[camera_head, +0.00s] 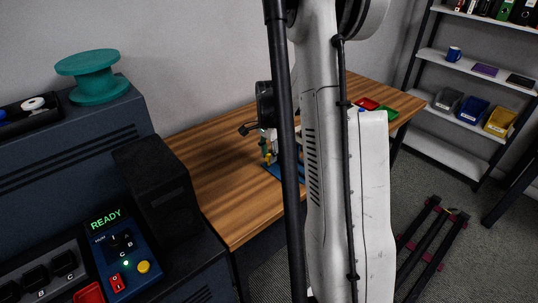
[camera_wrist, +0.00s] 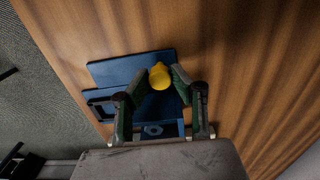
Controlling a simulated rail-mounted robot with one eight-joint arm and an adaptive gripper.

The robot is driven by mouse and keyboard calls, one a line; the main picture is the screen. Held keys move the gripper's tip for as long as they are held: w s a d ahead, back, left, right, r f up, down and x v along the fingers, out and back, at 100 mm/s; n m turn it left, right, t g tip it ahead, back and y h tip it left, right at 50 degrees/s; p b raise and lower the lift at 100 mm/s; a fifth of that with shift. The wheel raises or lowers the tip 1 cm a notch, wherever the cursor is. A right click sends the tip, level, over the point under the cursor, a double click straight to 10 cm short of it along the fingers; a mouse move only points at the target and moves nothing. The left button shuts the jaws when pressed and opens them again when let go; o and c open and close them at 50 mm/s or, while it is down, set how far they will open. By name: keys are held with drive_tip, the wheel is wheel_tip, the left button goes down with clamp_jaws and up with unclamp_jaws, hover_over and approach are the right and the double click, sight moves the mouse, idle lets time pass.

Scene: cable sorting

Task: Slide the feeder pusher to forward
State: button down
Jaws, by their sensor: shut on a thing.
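The feeder is a flat blue block in the wrist view (camera_wrist: 110,72), lying on the wooden table; its blue edge also shows in the head view (camera_head: 290,178). A yellow knob (camera_wrist: 159,76), which looks like the pusher's handle, stands at the feeder's right part. My gripper (camera_wrist: 162,83) has its two green-and-grey fingers closed on either side of the yellow knob. In the head view my gripper (camera_head: 268,157) is small and partly hidden behind my own arm. The pusher's track is hard to make out under the fingers.
The wooden table (camera_head: 220,190) is mostly bare around the feeder. Red (camera_head: 366,103) and green (camera_head: 386,112) trays sit at its far end. A control panel (camera_head: 125,260) reading READY and a dark box (camera_head: 155,185) stand at the left. A shelf (camera_head: 465,65) is at the right.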

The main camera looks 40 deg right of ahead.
drive_tip(key=s, duration=0.3)
drive_tip(key=s+b, duration=0.1)
drive_tip(key=s, duration=0.2)
drive_tip(key=s+b, duration=0.1)
drive_tip(key=s, duration=0.2)
drive_tip(key=shift+a, duration=0.25)
drive_tip(key=c, duration=1.5)
unclamp_jaws()
drive_tip(key=shift+s, duration=0.1)
drive_tip(key=shift+c, duration=0.2)
drive_tip(key=shift+o, duration=0.3)
drive_tip(key=shift+r, duration=0.45)
wheel_tip(320, 180, up, 11)
